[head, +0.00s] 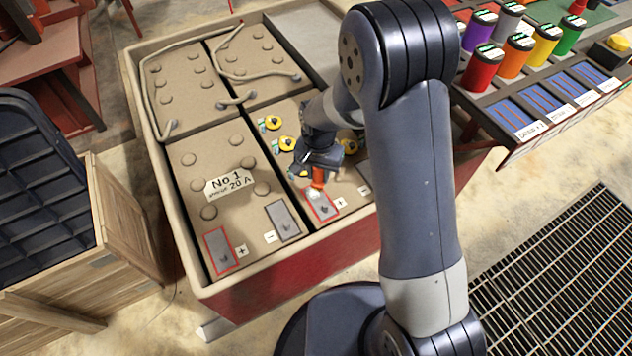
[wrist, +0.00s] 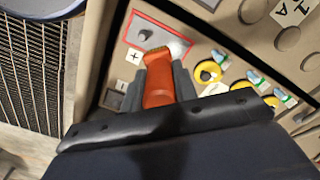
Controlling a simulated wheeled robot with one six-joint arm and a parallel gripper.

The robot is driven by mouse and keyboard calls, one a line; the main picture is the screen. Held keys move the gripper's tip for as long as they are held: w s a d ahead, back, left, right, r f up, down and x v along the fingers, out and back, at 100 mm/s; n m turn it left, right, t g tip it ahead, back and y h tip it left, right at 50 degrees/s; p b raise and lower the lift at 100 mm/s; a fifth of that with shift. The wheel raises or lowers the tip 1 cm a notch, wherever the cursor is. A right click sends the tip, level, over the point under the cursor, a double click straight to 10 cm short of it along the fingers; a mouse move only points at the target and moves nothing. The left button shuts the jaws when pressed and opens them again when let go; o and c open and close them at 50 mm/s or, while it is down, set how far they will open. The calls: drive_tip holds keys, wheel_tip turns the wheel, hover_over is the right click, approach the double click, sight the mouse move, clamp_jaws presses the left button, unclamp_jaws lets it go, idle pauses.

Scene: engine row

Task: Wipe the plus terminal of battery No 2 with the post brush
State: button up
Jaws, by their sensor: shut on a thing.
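My gripper (head: 318,163) is shut on an orange-handled brush (head: 318,179); the wrist view shows the brush (wrist: 160,82) between both fingers. Its bristle end is at the grey plus terminal plate (head: 326,209), framed in red, on the battery to the right of No 1. In the wrist view the plate (wrist: 138,30) has a dark stud and a whitish patch (wrist: 178,48). The bristles overlap the plate's near edge, beside the patch; I cannot tell whether they touch. A "+" label (wrist: 134,56) is beside it. This battery's number is hidden.
Battery No 1 (head: 222,160) stands at left with its own plates. Several yellow caps (head: 287,143) sit on the battery behind my gripper. Cables (head: 150,92) lie on the rear batteries. A rack of coloured cups (head: 483,68) is at right, a wooden crate (head: 120,235) at left.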

drive_tip(key=b, duration=0.3)
drive_tip(key=shift+w+d+f+b, duration=0.1)
drive_tip(key=shift+f+b, duration=0.15)
drive_tip(key=shift+b, duration=0.15)
